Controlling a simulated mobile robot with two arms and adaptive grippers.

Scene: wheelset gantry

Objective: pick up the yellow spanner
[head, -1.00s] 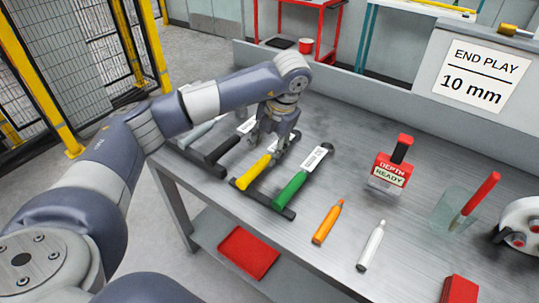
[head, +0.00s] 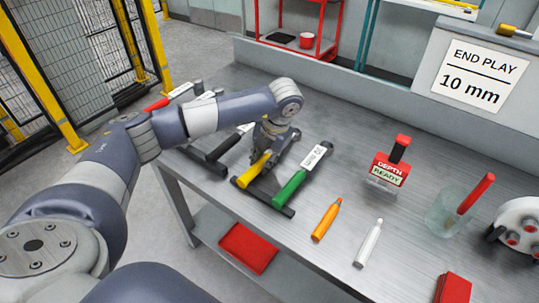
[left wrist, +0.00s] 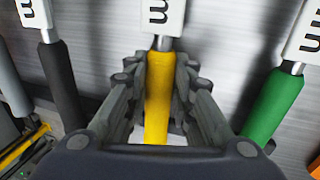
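The yellow spanner (head: 254,174) lies on a black rack (head: 262,196) on the bench, between a black-handled spanner (head: 224,146) and a green one (head: 290,187). My left gripper (head: 262,160) is down over its handle and hides part of it in the head view. The black handle (left wrist: 60,90) and green handle (left wrist: 272,103) lie outside the fingers. My right gripper is not in view.
Orange (head: 327,219) and white (head: 369,243) marker-like tools lie right of the rack. A red depth gauge block (head: 391,172), a glass beaker (head: 449,211) and a white round part (head: 520,228) stand further right. A red-handled tool (head: 168,97) shows behind my arm.

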